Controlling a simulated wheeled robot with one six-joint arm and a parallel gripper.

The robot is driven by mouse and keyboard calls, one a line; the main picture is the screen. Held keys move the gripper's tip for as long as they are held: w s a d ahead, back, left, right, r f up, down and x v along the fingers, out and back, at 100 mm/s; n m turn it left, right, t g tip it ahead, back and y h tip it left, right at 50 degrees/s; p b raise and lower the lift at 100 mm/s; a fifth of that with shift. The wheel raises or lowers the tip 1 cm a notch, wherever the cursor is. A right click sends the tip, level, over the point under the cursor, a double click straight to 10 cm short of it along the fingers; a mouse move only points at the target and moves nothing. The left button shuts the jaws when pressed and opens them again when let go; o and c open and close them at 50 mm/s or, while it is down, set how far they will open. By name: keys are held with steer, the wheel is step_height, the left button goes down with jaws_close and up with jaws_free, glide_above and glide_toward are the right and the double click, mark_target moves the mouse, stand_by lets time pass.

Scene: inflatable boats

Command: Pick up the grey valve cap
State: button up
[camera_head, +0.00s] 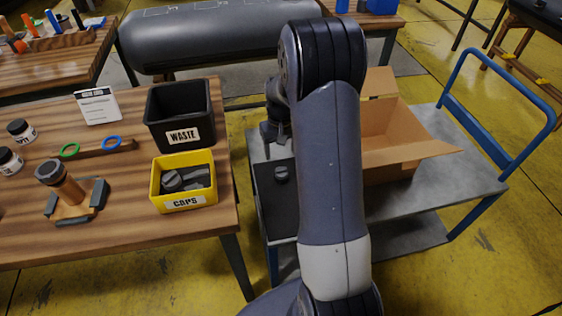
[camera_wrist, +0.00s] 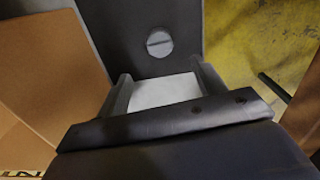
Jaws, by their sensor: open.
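A round grey valve cap (camera_head: 281,173) with a slot across its top lies on a dark panel (camera_head: 275,205) on the metal cart. In the wrist view the cap (camera_wrist: 159,43) shows whole, beyond my fingertips and roughly centred between them. My gripper (camera_head: 275,139) is open and empty, its fingers apart. In the head view it is farther back than the cap; in the wrist view the gripper (camera_wrist: 160,84) is apart from the cap. More dark grey parts, one of them a round cap (camera_head: 172,180), lie in the yellow bin labelled CAPS (camera_head: 184,202).
An open cardboard box (camera_head: 395,150) stands on the cart (camera_head: 445,170) to the right of my arm. A black WASTE bin (camera_head: 180,115) stands on the wooden table at left. A grey inflatable tube (camera_head: 210,38) lies behind. The cart has a blue handle (camera_head: 500,90).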

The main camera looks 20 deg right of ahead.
steer(key=b, duration=0.3)
steer(key=shift+r, duration=0.15)
steer(key=r+b, duration=0.1)
steer(key=b, duration=0.1)
glide_above(281, 169)
steer(key=shift+m, duration=0.3)
step_height(281, 169, down, 5)
steer(key=shift+r, duration=0.1)
steer(key=shift+w+f+b, duration=0.15)
steer(key=shift+f+b, duration=0.15)
steer(key=shift+f, duration=1.05)
steer(key=shift+w+f+b, duration=0.15)
steer(key=shift+f+b, duration=0.1)
steer(key=shift+f, duration=1.1)
steer(key=shift+c, duration=0.2)
steer(key=c, duration=1)
